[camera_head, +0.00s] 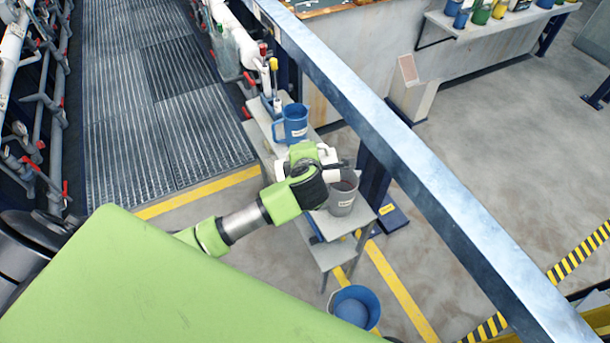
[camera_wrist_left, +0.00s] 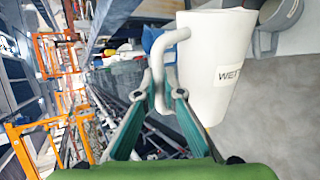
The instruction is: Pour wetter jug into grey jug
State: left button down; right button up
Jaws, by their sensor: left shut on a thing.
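The wetter jug (camera_wrist_left: 217,60) is white with a "WET" label, large at the right of the left wrist view. My left gripper (camera_wrist_left: 158,95) is shut on its handle. In the head view my left gripper (camera_head: 322,172) is beside the grey jug's rim, and my arm hides most of the white jug, so its exact tilt is unclear. The grey jug (camera_head: 342,203) stands upright on the stepped stand, with dark contents inside and a small label on its side. I cannot make out a stream of liquid. My right gripper is not in view.
A blue jug (camera_head: 292,123) stands farther back on the grey stand (camera_head: 338,226). A blue bucket (camera_head: 355,307) is on the floor in front. A long blue-grey beam (camera_head: 410,155) runs close on the right. A yellow-topped bottle (camera_head: 275,85) stands behind the blue jug.

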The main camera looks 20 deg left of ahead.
pick_arm(q)
jog(key=shift+w+d+r+m+g+y, duration=0.45)
jog(key=shift+w+d+r, duration=0.2)
jog(key=shift+d, duration=0.25)
jog(key=shift+r, duration=0.1)
jog(key=shift+s, duration=0.1)
dwell(0.6)
jog(key=shift+n+t+h, duration=0.65)
jog(key=shift+s+a+f+b, duration=0.4)
jog(key=shift+a+f+b, duration=0.05)
jog(key=shift+a+f, duration=0.25)
jog(key=shift+s+a+f+b, duration=0.4)
jog(key=shift+a+f+b, duration=0.05)
jog(key=shift+a+f, duration=0.25)
jog(key=shift+s+a, duration=0.15)
jog(key=shift+a, duration=0.15)
jog(key=shift+f, duration=0.15)
